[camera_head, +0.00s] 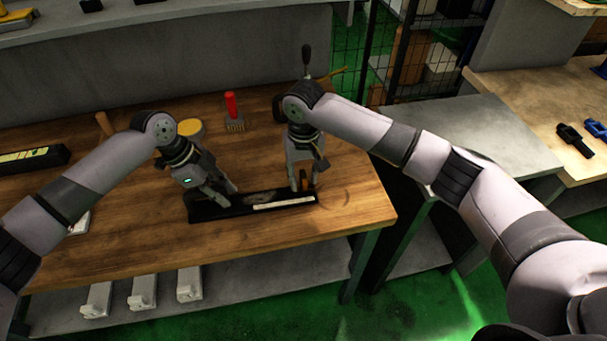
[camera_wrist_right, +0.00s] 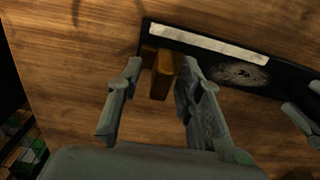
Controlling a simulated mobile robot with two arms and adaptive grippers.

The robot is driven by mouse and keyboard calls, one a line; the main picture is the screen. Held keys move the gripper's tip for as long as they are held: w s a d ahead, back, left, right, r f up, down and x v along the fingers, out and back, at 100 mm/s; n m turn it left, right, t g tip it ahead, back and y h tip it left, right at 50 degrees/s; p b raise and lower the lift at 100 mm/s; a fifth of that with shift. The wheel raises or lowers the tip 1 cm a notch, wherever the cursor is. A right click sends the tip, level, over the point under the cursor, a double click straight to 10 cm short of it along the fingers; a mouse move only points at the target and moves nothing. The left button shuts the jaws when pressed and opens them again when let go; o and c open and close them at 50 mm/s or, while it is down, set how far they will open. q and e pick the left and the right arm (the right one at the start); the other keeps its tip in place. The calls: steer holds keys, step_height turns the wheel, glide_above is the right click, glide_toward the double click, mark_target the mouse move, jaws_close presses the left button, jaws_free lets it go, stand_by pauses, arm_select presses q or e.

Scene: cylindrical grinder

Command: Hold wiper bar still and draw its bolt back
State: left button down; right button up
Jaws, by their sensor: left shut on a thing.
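The wiper bar (camera_head: 236,211) is a long black bar with a pale strip, lying along the table's front edge. My left gripper (camera_head: 232,197) is shut on its back edge, left of the middle. The bar also shows across the top of the right wrist view (camera_wrist_right: 285,78). The bolt looks like a small orange-brown block (camera_wrist_right: 162,76) at one end of the bar. My right gripper (camera_wrist_right: 160,92) points down with its fingers apart on either side of this block. The block is nearer one finger, with a clear gap to the other. In the head view the fingers partly hide the block.
The wooden table (camera_head: 120,235) carries a red-handled brush (camera_head: 232,112), a yellow-topped round tin (camera_head: 190,130) and a black case (camera_head: 35,160) farther back. A grey bench (camera_head: 480,140) stands to the right. The table is bare right of the bar.

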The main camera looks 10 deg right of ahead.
jaws_close()
stand_by(0.7)
